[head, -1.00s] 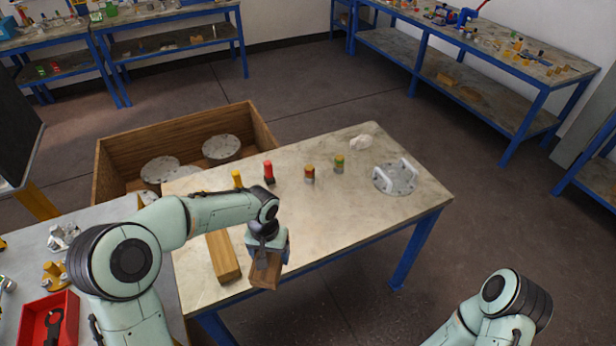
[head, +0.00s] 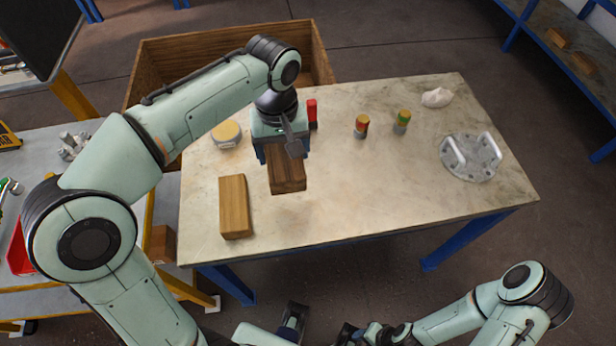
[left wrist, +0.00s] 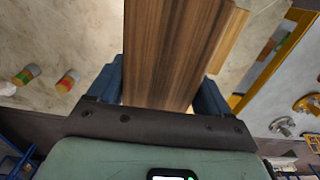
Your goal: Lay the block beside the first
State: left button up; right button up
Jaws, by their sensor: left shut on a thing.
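A dark brown wooden block (head: 287,180) is held in my left gripper (head: 284,158), which is shut on it and points down over the table. The first block (head: 235,206), lighter wood, lies on the table to its left and nearer the front edge, with a gap between them. I cannot tell whether the held block touches the tabletop. In the left wrist view the held block (left wrist: 170,50) fills the middle between the blue fingers, and the lighter block (left wrist: 230,40) shows partly behind its right side. My right arm is at the bottom right; its jaws are unclear.
The table (head: 370,195) is clear to the right of the held block. A red-topped object (head: 312,112), a yellow-topped round item (head: 226,134), two small cylinders (head: 361,126), a white lump (head: 437,97) and a flange with handles (head: 470,158) stand behind. A wooden crate (head: 180,55) is beyond.

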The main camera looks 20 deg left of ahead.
pick_arm(q)
jog(key=b, duration=0.2)
send_over(289, 202)
notch_tip(289, 202, down, 14)
jog(key=shift+f, duration=0.15)
jog(key=shift+f+b, duration=0.55)
jog(key=shift+f, duration=1.95)
jog(key=shift+f, duration=0.15)
jog(key=o, duration=1.1)
jog(key=shift+o, duration=0.4)
